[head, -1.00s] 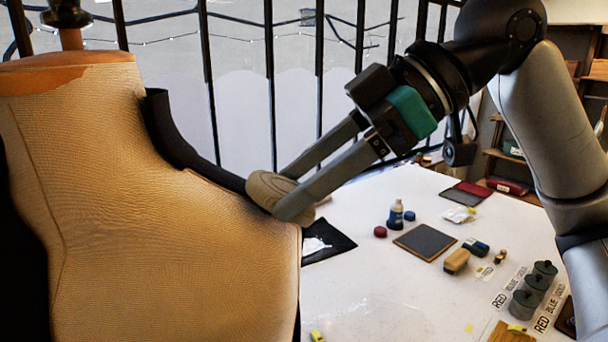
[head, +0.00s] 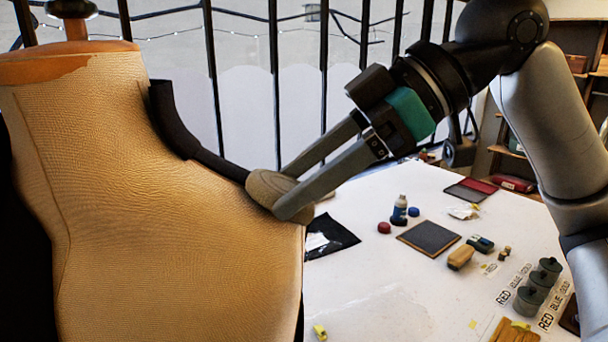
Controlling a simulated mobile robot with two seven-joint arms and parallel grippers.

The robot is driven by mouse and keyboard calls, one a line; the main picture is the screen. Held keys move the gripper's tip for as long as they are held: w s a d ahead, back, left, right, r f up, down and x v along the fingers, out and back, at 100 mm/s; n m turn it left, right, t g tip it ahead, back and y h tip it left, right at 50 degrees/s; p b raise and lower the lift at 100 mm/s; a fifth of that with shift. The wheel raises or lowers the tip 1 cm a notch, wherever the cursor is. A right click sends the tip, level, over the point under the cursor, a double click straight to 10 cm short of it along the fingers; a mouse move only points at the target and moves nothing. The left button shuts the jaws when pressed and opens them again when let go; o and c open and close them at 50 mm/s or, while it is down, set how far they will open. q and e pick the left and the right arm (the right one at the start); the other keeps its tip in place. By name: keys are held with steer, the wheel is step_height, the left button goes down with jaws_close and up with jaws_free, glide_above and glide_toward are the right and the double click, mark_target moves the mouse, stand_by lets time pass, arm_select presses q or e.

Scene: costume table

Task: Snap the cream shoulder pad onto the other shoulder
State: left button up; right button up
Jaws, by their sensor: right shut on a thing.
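The tan dress form (head: 165,210) fills the left of the head view, with a black strap (head: 185,135) running down along its shoulder slope. The cream shoulder pad (head: 268,186), a rounded oval piece, sits at the outer end of the shoulder, by the lower end of the strap. My right gripper (head: 283,190) comes from the upper right and is shut on the pad. The nearer finger covers part of the pad. I cannot tell whether the pad is snapped on or only touching. The other shoulder is out of view. My left gripper is not in view.
A white table (head: 375,290) stands behind and right of the form. It holds a dark square board (head: 428,238), a blue bottle (head: 399,210), a wooden block (head: 461,257), lidded grey pots (head: 528,298) and a black sheet (head: 330,235). Dark upright bars stand behind.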

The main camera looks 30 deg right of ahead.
steer(key=o, duration=1.3)
steer(key=shift+f, duration=0.1)
steer(key=d+r+p, duration=0.1)
steer(key=r, duration=0.1)
steer(key=s+d+r+p, duration=0.1)
steer(key=r, duration=0.1)
steer(key=s+d+r+p, duration=0.1)
steer(key=r+p, duration=0.1)
steer(key=r, duration=0.1)
steer(key=shift+s+r, duration=0.1)
stand_by(0.4)
